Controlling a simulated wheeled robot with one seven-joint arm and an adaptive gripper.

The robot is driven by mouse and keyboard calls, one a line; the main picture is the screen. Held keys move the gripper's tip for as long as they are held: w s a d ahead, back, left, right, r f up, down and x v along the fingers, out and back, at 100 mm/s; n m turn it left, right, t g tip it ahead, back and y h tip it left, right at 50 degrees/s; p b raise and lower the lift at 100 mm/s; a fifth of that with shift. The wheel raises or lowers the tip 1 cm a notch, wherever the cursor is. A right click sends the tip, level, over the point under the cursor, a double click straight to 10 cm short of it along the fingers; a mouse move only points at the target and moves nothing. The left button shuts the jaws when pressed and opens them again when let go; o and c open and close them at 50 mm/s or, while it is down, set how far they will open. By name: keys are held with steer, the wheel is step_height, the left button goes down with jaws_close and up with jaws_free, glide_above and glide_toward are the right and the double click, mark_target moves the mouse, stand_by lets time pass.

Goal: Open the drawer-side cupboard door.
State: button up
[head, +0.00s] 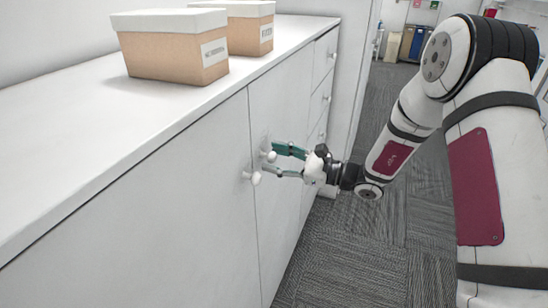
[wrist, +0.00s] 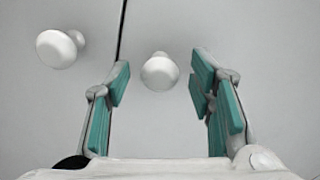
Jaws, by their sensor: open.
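The drawer-side cupboard door (head: 281,98) is a flat white panel between the other door (head: 150,200) and the drawers (head: 322,85). It looks shut, flush with its neighbour. Its round white knob (head: 270,156) sits near the seam between the doors. In the wrist view this knob (wrist: 159,71) lies between the fingertips. My gripper (head: 277,160) is open, with its green-padded fingers on either side of the knob; it also shows in the wrist view (wrist: 158,72). I cannot tell whether a finger touches the knob. The other door's knob (head: 251,177) is outside the fingers, to the left.
Two tan boxes with white lids, a near one (head: 172,55) and a far one (head: 250,30), stand on the white cabinet top (head: 75,150). Grey carpet (head: 350,240) in front of the cabinet is clear. Several bins (head: 407,42) stand far back.

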steer(key=shift+w+a, duration=0.15)
steer(key=shift+a, duration=0.25)
steer(key=shift+c, duration=0.3)
steer(key=shift+d, duration=0.1)
jaws_close()
